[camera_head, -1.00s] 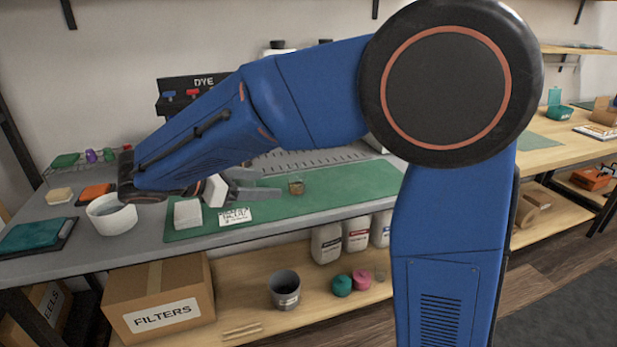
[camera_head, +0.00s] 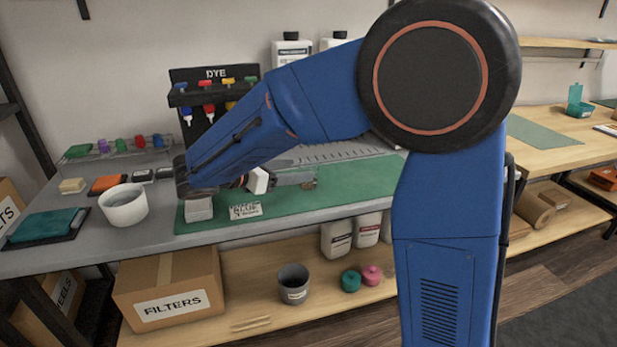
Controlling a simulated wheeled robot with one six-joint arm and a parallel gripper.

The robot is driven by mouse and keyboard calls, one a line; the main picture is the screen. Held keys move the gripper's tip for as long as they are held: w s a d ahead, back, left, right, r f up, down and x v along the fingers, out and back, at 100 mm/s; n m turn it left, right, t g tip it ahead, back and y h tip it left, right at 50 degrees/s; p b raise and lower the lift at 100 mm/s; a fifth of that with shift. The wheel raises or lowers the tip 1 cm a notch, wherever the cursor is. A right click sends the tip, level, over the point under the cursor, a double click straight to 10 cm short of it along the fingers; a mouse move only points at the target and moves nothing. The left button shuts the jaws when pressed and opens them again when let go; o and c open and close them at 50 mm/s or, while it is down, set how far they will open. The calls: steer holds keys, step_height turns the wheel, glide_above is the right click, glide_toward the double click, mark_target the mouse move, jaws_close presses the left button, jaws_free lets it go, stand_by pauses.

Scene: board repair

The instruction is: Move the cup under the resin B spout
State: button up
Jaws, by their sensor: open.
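A small clear cup (camera_head: 309,184) stands on the green mat (camera_head: 350,185), partly hidden by my gripper. My gripper (camera_head: 300,178) is open. It points right, with its grey fingers at the cup; I cannot tell whether they are around it or in front of it. I cannot tell which holds resin B. My arm hides their lower parts and any spouts.
A white bowl (camera_head: 123,206), a pale block (camera_head: 199,208) and a printed label card (camera_head: 245,211) lie left of the cup. A black DYE rack (camera_head: 185,88) with coloured bottles stands behind my arm. The mat right of the cup looks clear.

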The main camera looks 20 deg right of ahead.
mark_target(301, 169)
steer(key=shift+x, duration=3.2)
steer(key=shift+w+a+f, duration=0.1)
steer(key=shift+f, duration=0.05)
steer(key=c, duration=1.2)
